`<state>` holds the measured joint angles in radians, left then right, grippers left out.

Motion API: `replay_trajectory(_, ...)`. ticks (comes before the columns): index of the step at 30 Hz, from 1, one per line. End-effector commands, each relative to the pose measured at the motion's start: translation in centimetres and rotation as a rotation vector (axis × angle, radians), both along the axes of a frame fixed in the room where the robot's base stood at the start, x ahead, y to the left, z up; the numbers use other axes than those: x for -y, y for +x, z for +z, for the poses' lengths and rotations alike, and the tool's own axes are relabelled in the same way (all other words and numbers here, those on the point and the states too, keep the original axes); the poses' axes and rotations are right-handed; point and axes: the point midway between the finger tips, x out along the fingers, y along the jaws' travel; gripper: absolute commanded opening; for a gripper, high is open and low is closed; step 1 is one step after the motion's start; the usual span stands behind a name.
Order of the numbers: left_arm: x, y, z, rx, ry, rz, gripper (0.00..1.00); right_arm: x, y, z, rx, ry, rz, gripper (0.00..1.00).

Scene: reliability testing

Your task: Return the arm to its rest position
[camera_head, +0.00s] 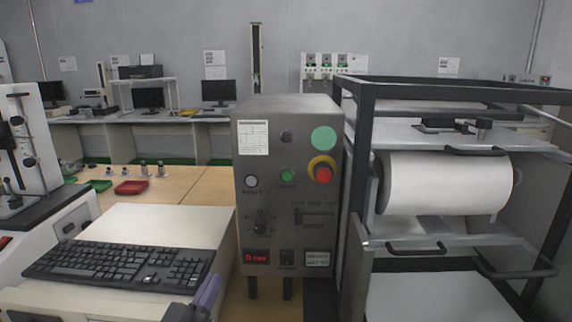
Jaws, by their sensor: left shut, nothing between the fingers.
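My left gripper (204,298) shows only in part at the bottom edge of the head view, left of the middle. Its fingers are shut with nothing between them. It is in front of the right end of a black keyboard (120,265), and I cannot tell the gap between them. The rest of my left arm is out of the picture. My right gripper is not in view.
A grey control box (285,222) with a red emergency button (322,173) stands just right of the gripper. A dark-framed machine with a white roller (445,183) fills the right side. A white instrument (28,150) stands at the left.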

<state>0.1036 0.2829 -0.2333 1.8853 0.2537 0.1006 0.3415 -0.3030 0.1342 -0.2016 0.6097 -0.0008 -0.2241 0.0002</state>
Motion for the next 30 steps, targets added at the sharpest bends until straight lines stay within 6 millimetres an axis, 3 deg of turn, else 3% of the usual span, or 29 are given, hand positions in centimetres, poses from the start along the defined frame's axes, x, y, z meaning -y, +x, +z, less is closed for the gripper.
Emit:
replay_trajectory(8,0.7,-3.4,-8.4,-0.438,0.213,0.042,0.00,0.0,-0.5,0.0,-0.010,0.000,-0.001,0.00)
replay_trajectory(15,-0.3,-10.7,-15.8,-0.900,0.441,0.049,0.00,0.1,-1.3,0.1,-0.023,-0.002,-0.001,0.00)
replay_trajectory(21,-1.9,-18.8,-19.5,-1.277,0.607,0.022,0.00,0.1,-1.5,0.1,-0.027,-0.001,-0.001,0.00)
replay_trajectory(26,-3.2,-25.4,-20.4,-1.549,0.709,-0.016,0.00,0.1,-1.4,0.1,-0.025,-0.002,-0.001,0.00)
replay_trajectory(30,-3.2,-25.3,-24.7,-1.591,0.725,-0.031,0.00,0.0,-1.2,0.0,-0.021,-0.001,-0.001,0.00)
